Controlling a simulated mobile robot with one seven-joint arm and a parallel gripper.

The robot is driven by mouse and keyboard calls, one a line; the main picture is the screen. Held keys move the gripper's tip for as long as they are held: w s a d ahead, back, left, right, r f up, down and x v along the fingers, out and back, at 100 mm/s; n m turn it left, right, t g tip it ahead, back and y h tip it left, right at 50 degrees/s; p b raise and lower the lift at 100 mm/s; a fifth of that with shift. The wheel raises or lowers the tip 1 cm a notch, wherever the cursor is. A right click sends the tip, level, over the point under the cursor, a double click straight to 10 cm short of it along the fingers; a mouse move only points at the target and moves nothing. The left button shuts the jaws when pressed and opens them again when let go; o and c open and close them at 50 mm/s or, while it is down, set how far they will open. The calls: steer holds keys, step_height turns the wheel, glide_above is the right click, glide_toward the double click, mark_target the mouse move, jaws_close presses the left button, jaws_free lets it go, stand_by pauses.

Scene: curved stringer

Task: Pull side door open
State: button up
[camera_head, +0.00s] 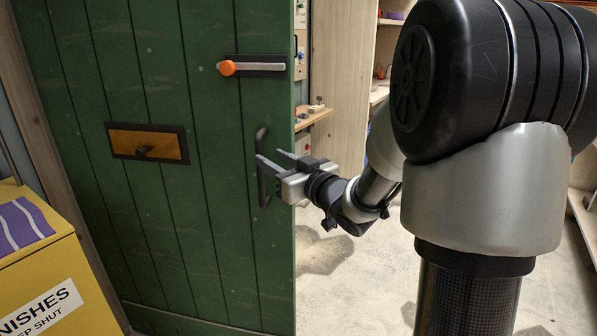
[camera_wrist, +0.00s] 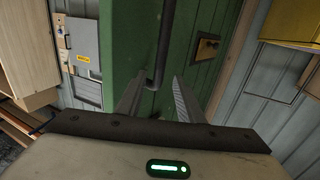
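The green plank side door (camera_head: 215,200) fills the left half of the head view. Its free right edge stands apart from the pale wooden post (camera_head: 337,90), with a gap between. A dark bar handle (camera_head: 263,190) is near that edge; it also shows in the wrist view (camera_wrist: 165,45). My gripper (camera_head: 268,156) is at the handle from the right, fingers pointing to the door. In the wrist view my gripper (camera_wrist: 158,82) is open, with the handle's lower bend between or just beyond the fingertips. I cannot tell whether they touch it.
An orange-knobbed latch (camera_head: 250,67) is above the handle, and a brass-coloured plate with a dark knob (camera_head: 147,144) is to its left. A yellow cabinet (camera_head: 50,275) stands at the lower left. Shelves (camera_head: 385,55) show beyond the gap. The concrete floor (camera_head: 340,290) right of the door looks clear.

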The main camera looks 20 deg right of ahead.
steer(key=p+v, duration=0.1)
steer(key=v, duration=0.9)
steer(key=shift+s, duration=0.3)
